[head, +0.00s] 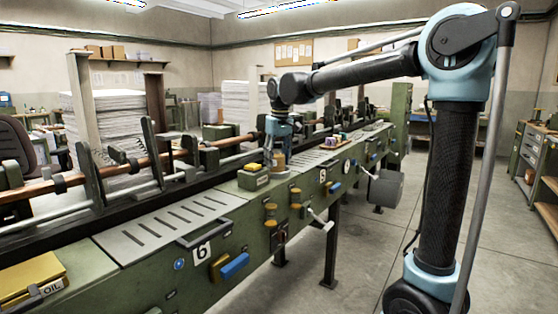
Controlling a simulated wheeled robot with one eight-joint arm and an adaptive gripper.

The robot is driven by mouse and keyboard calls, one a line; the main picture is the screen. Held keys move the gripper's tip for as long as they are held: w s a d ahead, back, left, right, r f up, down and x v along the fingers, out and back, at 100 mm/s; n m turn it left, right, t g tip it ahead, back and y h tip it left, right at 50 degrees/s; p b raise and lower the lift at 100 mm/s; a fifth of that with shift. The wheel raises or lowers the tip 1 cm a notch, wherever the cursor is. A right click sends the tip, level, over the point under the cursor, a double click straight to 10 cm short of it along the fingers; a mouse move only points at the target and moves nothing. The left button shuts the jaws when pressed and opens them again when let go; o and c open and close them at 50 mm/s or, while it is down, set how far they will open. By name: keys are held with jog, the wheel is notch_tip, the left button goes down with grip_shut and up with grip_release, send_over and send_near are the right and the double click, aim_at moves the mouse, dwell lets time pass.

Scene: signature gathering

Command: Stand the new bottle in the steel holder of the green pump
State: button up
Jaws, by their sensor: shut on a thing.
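My gripper (278,148) points down over the long green machine, near the middle of the view. It is shut on a small amber-brown bottle (278,160), which looks upright. The gripper's body hides the bottle's upper part. The bottle's lower end is close to the machine's top, just right of a green box with a yellow top (254,178). I cannot tell whether the bottle touches anything below. At this size I cannot make out the steel holder or say which green part is the pump.
Small colored items (333,142) stand farther along the machine top. A slotted steel plate (168,226) and a yellow OIL box (32,276) lie nearer. Rollers and uprights (120,168) run behind. Knobs and handles (236,266) stick out in front. The floor (370,265) at right is clear.

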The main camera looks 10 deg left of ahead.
jog(key=shift+f, duration=0.25)
jog(key=o, duration=1.1)
jog(key=shift+r, duration=0.15)
jog(key=r, duration=0.8)
jog(key=s+d+r, duration=0.1)
jog(key=r, duration=0.3)
jog(key=shift+r, duration=0.1)
jog(key=s+d+f+m, duration=0.1)
jog(key=s+d+f, duration=0.1)
jog(key=d+f, duration=0.5)
jog(key=s+d+f+m, duration=0.2)
jog(key=s+d, duration=0.1)
jog(key=d, duration=0.7)
jog(key=s+d+f+m, duration=0.1)
jog(key=s+d+f, duration=0.1)
jog(key=d+f, duration=0.5)
jog(key=s+d+f+m, duration=0.1)
jog(key=s+d+f, duration=0.4)
jog(key=f, duration=0.1)
jog(key=s+d+f+m, duration=0.2)
jog(key=s+d+f, duration=0.3)
jog(key=f, duration=0.2)
jog(key=s+d+f+m+t+h, duration=0.1)
jog(key=s+d+f, duration=0.4)
jog(key=d+f, duration=0.1)
jog(key=shift+s+f+m, duration=0.25)
jog(key=shift+f+m, duration=0.05)
jog(key=shift+f, duration=0.05)
